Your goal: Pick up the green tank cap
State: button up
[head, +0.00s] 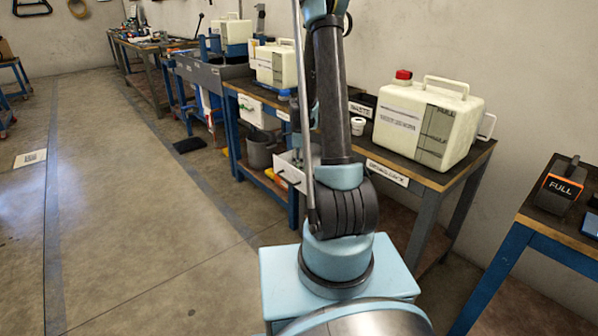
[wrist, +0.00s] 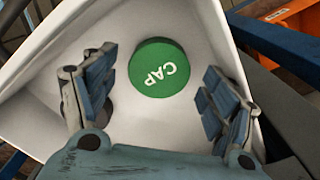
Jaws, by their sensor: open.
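The green tank cap (wrist: 160,68) is a round green disc marked "CAP" in white. In the wrist view it lies inside a white bin (wrist: 40,112), near the bin's floor. My gripper (wrist: 156,92) is open, with one finger on each side of the cap and a gap between each finger and the cap. The fingers reach into the bin and touch nothing that I can make out. In the head view the white bin (head: 291,172) shows at the bench front, partly behind my arm. The cap and my gripper cannot be made out there.
A large cream tank (head: 425,125) with a red cap stands on the bench right of my arm, beside a small white cup (head: 357,126). More cream tanks stand farther back. A grey bucket (head: 260,150) sits on the lower shelf.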

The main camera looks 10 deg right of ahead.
jog(key=shift+f, duration=0.65)
jog(key=c, duration=1.1)
jog(key=shift+r, duration=0.1)
